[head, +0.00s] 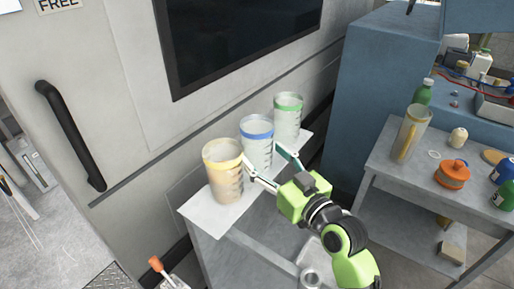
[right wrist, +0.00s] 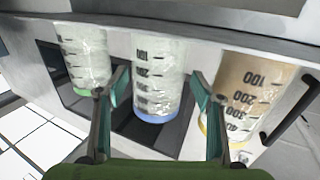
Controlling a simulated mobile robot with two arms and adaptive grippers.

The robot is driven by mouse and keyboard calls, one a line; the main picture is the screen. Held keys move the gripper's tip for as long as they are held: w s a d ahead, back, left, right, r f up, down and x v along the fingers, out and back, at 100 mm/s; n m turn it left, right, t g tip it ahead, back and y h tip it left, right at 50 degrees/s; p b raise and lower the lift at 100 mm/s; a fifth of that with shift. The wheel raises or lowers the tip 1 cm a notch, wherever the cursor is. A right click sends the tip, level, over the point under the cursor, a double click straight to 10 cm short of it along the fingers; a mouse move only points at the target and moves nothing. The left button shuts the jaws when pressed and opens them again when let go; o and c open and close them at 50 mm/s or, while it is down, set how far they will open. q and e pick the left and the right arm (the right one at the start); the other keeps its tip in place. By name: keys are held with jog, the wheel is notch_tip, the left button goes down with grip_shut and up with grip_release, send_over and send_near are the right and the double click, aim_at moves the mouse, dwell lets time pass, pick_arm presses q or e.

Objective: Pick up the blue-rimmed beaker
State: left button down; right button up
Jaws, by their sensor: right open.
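The blue-rimmed beaker (head: 257,146) stands upright in the middle of a row of three on a white-topped stand. It also shows in the right wrist view (right wrist: 158,75), centred between the fingers, with its blue rim low in that picture. A yellow-rimmed beaker (head: 224,172) with tan contents stands to its left, and a green-rimmed beaker (head: 288,118) stands to its right. My right gripper (head: 266,167) is open, with one finger on either side of the blue-rimmed beaker. I cannot tell whether the fingers touch it. My left gripper is not in view.
The neighbouring beakers stand close on both sides of the fingers. A large panel with a black handle (head: 70,135) rises behind the stand.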

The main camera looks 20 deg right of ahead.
jog(key=x, duration=0.4)
jog(key=shift+w+p, duration=0.35)
jog(key=shift+p, duration=0.05)
jog(key=shift+s, duration=0.1)
jog(key=c, duration=0.9)
jog(key=shift+r, duration=0.1)
